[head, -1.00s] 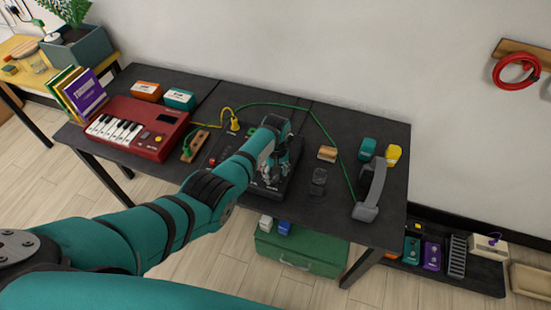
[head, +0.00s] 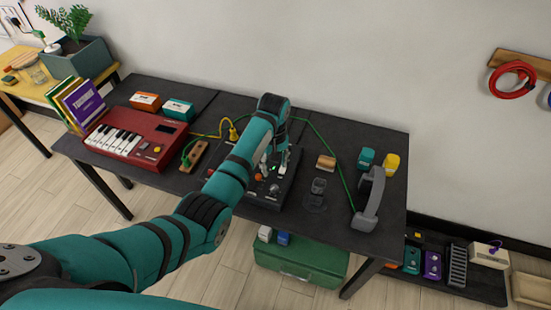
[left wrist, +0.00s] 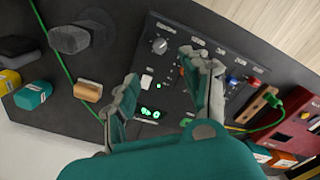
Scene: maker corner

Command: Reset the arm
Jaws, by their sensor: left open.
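My left gripper (head: 276,168) hangs over the black control box (head: 268,198) on the dark table, open and empty. In the left wrist view its two fingers (left wrist: 167,78) stand apart above the box's panel (left wrist: 205,45). The panel carries a large grey knob (left wrist: 160,45), a white switch (left wrist: 147,82), small red and blue parts and a lit green display (left wrist: 150,113) between the fingers. The gripper and arm hide part of the box in the head view. My right gripper is not in view.
A red keyboard (head: 158,143) and a wooden block with a green plug (head: 194,156) are left of the box. A wooden piece (head: 326,162), dark knob-like object (head: 318,186) and grey handset-shaped object (head: 371,203) are right. A green cable (head: 340,165) runs across the table.

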